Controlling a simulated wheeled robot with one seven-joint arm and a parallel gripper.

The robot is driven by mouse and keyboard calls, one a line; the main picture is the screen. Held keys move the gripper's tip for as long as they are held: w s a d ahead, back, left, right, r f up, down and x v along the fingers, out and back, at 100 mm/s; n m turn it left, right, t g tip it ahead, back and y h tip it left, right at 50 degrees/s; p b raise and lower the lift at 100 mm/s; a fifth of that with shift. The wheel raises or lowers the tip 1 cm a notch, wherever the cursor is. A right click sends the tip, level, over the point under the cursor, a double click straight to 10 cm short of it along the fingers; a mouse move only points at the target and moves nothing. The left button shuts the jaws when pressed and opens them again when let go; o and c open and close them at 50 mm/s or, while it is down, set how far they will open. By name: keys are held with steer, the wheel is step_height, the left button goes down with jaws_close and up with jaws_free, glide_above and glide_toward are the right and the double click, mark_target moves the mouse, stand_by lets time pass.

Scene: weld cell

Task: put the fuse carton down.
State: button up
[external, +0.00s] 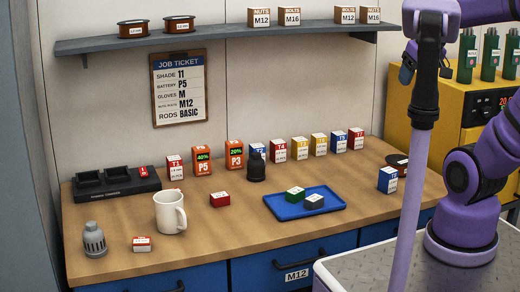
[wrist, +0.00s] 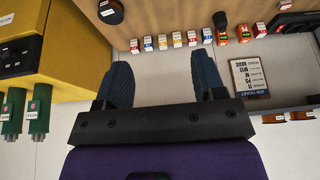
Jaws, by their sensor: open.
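My gripper (wrist: 164,80) is open in the wrist view, with nothing between its two dark blue fingers. It also shows high above the right of the bench in the external view (external: 407,68). No carton has a legible fuse label, so I cannot tell which is the fuse carton. All are apart from my gripper.
A white mug (external: 170,212) and a grey nozzle-like part (external: 94,240) stand on the left of the bench. A row of labelled boxes (external: 300,148) and batteries (external: 203,161) lines the back. A shelf (external: 215,39) hangs above. Bare bench (external: 220,240) lies in front.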

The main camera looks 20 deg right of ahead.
steer(key=shift+s+d+r, duration=0.1)
steer(key=shift+s+d, duration=0.2)
steer(key=shift+s, duration=0.6)
steer(key=shift+s+d, duration=0.25)
steer(key=shift+s, duration=0.65)
steer(key=shift+o, duration=1.4)
steer(key=shift+w, duration=0.15)
